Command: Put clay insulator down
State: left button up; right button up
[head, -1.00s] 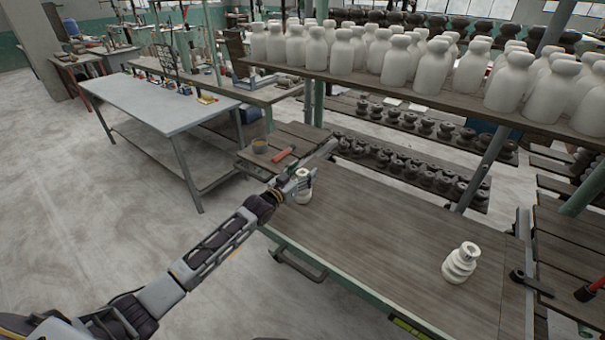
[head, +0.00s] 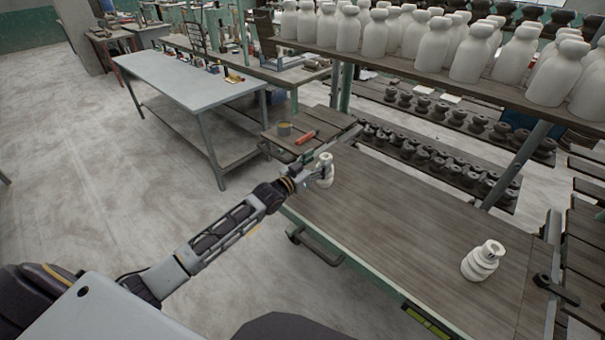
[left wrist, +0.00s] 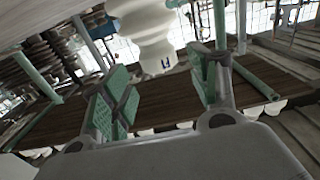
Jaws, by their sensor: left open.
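A white ribbed clay insulator (head: 326,165) stands upright near the far left end of the wooden workbench (head: 390,215). My left gripper (head: 314,172) is just left of it, low over the bench edge. In the left wrist view, which looks upside down, the green-padded fingers (left wrist: 165,85) are spread wide with nothing clamped between them. The insulator (left wrist: 147,35) shows beyond the fingertips there, apart from the pads. My right gripper is not in view.
A shelf of white bottle-shaped clay pieces (head: 435,45) runs behind the bench, with dark insulators (head: 430,155) on lower racks. A small tin (head: 284,129) and an orange-handled tool (head: 306,137) lie beyond the insulator. The bench middle is clear.

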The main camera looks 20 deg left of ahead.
pick_arm(q)
jog(key=v, duration=0.7)
jog(key=shift+s, duration=0.15)
dwell(0.3)
jog(key=shift+r, duration=0.1)
dwell(0.8)
